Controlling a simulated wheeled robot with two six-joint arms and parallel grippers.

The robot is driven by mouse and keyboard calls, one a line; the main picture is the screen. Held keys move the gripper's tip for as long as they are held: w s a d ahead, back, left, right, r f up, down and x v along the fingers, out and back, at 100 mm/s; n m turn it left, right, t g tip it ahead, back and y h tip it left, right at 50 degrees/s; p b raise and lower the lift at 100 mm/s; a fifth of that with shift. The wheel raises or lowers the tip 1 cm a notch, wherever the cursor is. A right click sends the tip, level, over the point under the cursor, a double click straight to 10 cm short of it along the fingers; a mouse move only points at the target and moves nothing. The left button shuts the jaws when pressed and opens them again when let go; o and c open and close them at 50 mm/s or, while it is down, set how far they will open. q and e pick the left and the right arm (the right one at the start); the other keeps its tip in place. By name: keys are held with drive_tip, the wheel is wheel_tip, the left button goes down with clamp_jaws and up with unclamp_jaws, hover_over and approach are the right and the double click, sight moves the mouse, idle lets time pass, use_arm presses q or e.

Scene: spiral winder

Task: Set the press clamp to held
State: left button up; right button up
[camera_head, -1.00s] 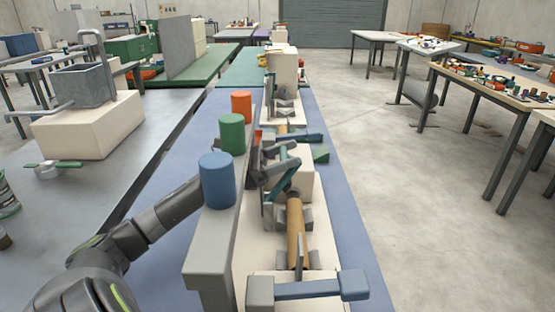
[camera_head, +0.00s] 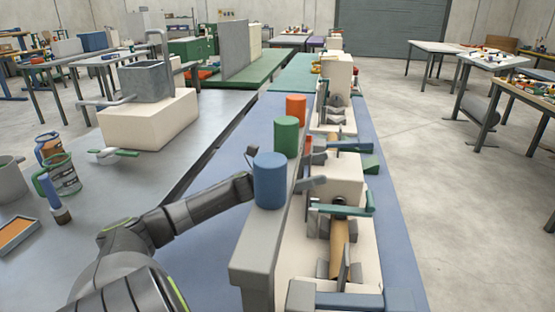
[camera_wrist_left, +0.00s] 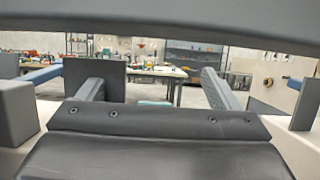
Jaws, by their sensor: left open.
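The nearest station on the blue bench has a cream block (camera_head: 338,176) with a green lever bar (camera_head: 342,209) lying across it, above a tan cylinder (camera_head: 339,238). I take this lever to be part of the press clamp; its held mark cannot be read. My left gripper (camera_head: 313,184) is mostly hidden behind the blue cylinder, with a grey finger showing to its right, near the block and apart from the lever. In the left wrist view, my left gripper (camera_wrist_left: 153,90) has its fingers wide apart with nothing between them. My right gripper is not in view.
Blue (camera_head: 270,180), green (camera_head: 286,137) and orange (camera_head: 296,108) cylinders stand along a grey rail (camera_head: 262,240) beside my arm. More fixtures stand farther along the bench. A grey table (camera_head: 190,140) at left holds a cream block and cans.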

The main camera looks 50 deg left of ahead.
use_arm(q)
drive_tip(key=v, duration=1.2)
drive_tip(key=shift+b, duration=0.4)
